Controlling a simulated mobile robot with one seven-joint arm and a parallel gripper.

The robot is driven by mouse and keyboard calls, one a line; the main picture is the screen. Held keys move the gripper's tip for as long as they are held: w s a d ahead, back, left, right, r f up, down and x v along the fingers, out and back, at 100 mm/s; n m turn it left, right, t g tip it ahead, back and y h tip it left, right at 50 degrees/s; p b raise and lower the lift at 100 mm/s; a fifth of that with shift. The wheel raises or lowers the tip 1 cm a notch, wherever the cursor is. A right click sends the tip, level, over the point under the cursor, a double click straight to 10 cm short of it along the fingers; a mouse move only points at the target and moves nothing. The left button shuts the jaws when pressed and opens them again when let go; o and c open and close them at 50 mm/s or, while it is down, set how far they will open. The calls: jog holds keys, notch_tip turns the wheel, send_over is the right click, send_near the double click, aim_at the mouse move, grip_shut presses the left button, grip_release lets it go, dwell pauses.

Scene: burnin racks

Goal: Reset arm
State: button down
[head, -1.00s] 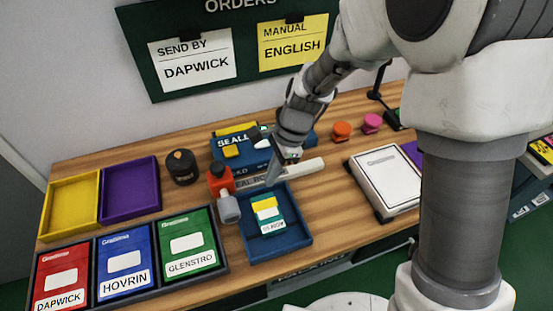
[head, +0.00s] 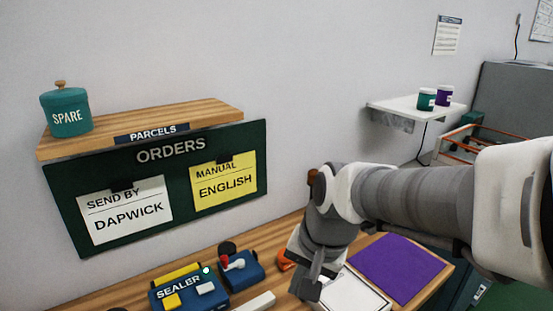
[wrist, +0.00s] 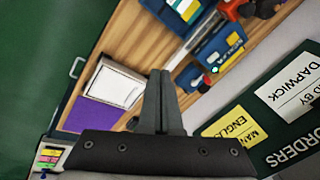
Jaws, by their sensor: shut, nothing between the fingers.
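My gripper (wrist: 160,95) is shut and empty, with its two fingers together in the wrist view. In the head view my gripper (head: 309,285) hangs over the bench beside the white box (head: 350,295) with a dark edge. The wrist view shows the white box (wrist: 115,82) to the left of the fingers. My arm reaches in from the right of the head view. The fingertips are hard to make out there.
The blue sealer (head: 185,290) stands on the bench left of my gripper. A purple mat (head: 400,267) lies to the right. Above are the orders board (head: 130,165), a parcels shelf (head: 190,118) with a teal spare jar (head: 67,112), and a white wall shelf (head: 395,112).

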jog(key=s+d+r+n+t+h, duration=0.2)
jog(key=s+d+r+n+t, duration=0.1)
jog(key=s+d, duration=0.5)
notch_tip(320, 180, up, 2)
jog(key=shift+d+r+n, duration=0.1)
jog(key=shift+d+n, duration=0.6)
jog(key=shift+d, duration=0.45)
jog(key=shift+a, duration=0.15)
